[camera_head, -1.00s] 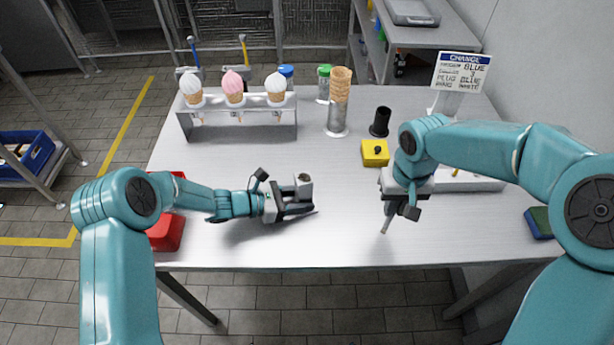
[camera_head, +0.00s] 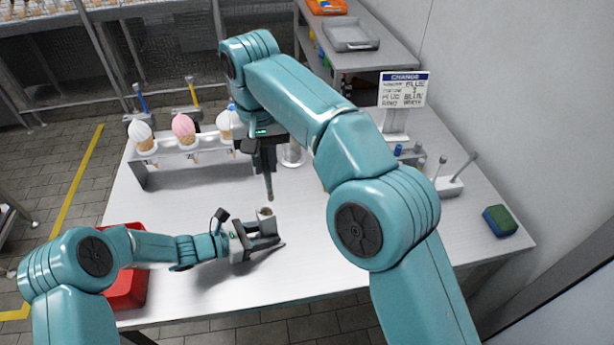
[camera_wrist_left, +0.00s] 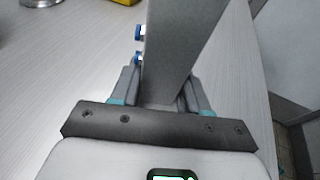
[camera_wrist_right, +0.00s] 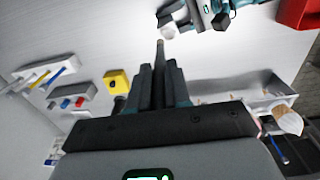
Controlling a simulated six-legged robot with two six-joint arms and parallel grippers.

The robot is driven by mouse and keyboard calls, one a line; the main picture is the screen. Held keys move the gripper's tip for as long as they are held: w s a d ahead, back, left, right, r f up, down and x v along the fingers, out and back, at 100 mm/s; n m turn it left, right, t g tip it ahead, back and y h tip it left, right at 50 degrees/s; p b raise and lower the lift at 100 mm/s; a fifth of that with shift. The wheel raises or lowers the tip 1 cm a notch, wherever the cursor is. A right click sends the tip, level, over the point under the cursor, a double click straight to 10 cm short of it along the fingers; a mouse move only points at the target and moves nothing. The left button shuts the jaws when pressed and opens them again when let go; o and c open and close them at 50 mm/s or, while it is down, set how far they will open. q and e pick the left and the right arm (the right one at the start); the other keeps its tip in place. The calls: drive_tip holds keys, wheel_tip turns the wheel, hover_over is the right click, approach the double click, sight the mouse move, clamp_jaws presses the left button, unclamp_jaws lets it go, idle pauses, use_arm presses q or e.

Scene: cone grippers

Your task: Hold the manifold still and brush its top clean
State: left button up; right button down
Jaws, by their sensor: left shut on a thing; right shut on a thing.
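The manifold is a small grey block (camera_head: 266,219) low over the table's front half. My left gripper (camera_head: 262,239) is shut on it. In the left wrist view the manifold (camera_wrist_left: 182,45) rises between the fingers, with small blue fittings at its left side. My right gripper (camera_head: 262,160) is shut on a thin brush (camera_head: 269,187), which points down. The brush tip is just above and behind the manifold in the head view and looks apart from it. In the right wrist view the brush (camera_wrist_right: 160,52) points towards the pale manifold end (camera_wrist_right: 168,32).
A rack (camera_head: 205,165) with several ice-cream cones stands at the back left. A red bin (camera_head: 127,290) is at the left edge. A green and blue sponge (camera_head: 500,220) and a white holder (camera_head: 449,186) are on the right. My right arm hides the table's middle.

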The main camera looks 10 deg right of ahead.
sight(267, 180)
drive_tip(key=shift+s+a+r, duration=0.25)
drive_tip(key=shift+a+r, duration=0.2)
drive_tip(key=shift+a, duration=0.15)
drive_tip(key=shift+s+a+r, duration=0.2)
drive_tip(key=shift+a+r, duration=0.25)
drive_tip(key=shift+a, duration=0.15)
drive_tip(key=shift+f, duration=2.4)
drive_tip(key=shift+f, duration=0.6)
drive_tip(key=shift+d, duration=0.15)
drive_tip(key=shift+w+d+r, duration=0.1)
drive_tip(key=shift+w+d, duration=0.15)
drive_tip(key=shift+d, duration=0.7)
drive_tip(key=shift+a, duration=0.1)
